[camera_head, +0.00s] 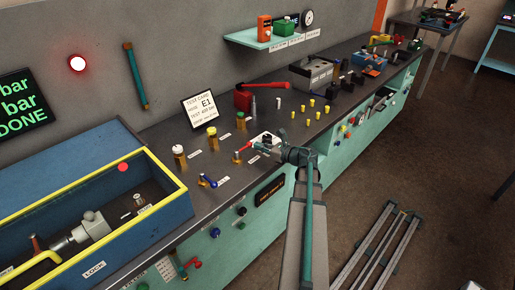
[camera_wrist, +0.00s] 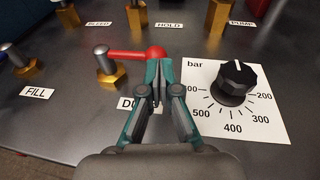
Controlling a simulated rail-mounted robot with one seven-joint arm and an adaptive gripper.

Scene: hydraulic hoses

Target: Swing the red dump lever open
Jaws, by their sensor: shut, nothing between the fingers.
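The red dump lever (camera_wrist: 128,54) runs from the metal stem of its brass valve (camera_wrist: 110,74) to a rounded red end at the right in the wrist view. It also shows small on the bench in the head view (camera_head: 244,149). My gripper (camera_wrist: 158,82) is shut and empty, with its teal fingertips right at the lever's red end; I cannot tell whether they touch it. My gripper also shows in the head view (camera_head: 271,149). The fingers partly cover the label that begins "DU".
A black pressure knob (camera_wrist: 236,80) on a white dial plate marked "bar" stands close right of my gripper. The blue fill lever (camera_head: 208,181) is nearby. Brass valves marked BLEED, HOLD and PUMP stand beyond. A yellow-rimmed blue tank (camera_head: 160,166) sits at the left.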

